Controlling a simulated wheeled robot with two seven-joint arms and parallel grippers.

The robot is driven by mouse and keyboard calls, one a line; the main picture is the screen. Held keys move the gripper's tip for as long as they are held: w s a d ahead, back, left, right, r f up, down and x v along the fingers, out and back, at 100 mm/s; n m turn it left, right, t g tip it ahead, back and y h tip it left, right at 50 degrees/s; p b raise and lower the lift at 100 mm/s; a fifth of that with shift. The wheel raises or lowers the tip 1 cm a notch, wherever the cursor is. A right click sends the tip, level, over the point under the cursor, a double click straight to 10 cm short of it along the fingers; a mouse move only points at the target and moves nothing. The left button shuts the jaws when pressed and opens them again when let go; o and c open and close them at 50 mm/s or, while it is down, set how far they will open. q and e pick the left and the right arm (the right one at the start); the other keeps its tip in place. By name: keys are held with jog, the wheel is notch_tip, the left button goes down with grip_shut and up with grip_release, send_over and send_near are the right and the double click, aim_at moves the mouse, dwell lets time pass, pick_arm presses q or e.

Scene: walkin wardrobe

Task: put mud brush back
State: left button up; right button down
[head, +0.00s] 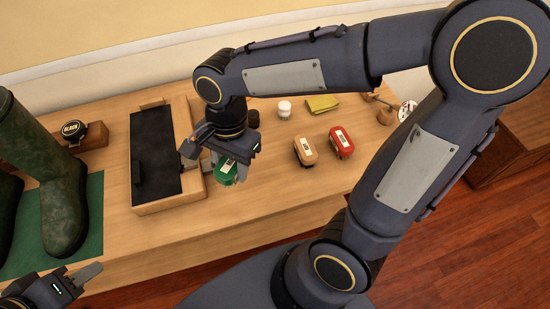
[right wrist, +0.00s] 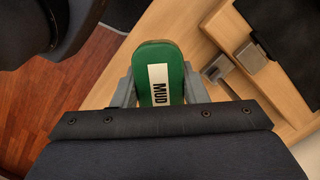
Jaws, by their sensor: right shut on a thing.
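The mud brush (head: 225,171) has a green back with a white label, and in the right wrist view the label on the brush (right wrist: 160,72) reads MUD. My right gripper (head: 222,172) is shut on it, with one finger on each side in the right wrist view (right wrist: 160,90). The gripper and brush are just right of the wooden tray with a black lining (head: 196,150). I cannot tell whether the brush touches the table. My left gripper (head: 68,284) is at the lower left, only partly in frame, beside the green mat.
A tan brush (head: 305,150) and a red brush (head: 341,142) stand to the right. Green boots (head: 60,195) stand on a green mat (head: 95,215) at left, near a black tin (head: 73,131). A white jar (head: 284,109) and a yellow cloth (head: 322,103) are behind.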

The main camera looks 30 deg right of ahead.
jog(key=w+d+f, duration=0.2)
jog(key=d+f, duration=0.1)
jog(key=d, duration=0.4)
send_over(268, 171)
jog(key=f, duration=0.5)
jog(key=shift+w, duration=0.2)
jog(key=shift+d+f, duration=0.15)
jog(key=shift+f, duration=0.8)
jog(key=shift+d+f, duration=0.1)
jog(key=shift+f, duration=0.8)
jog(key=shift+b, duration=0.3)
jog(key=shift+f, duration=0.2)
jog(key=c, duration=0.9)
grip_release()
jog(key=shift+o, duration=0.2)
jog(key=shift+f, duration=0.1)
jog(key=shift+s, duration=0.1)
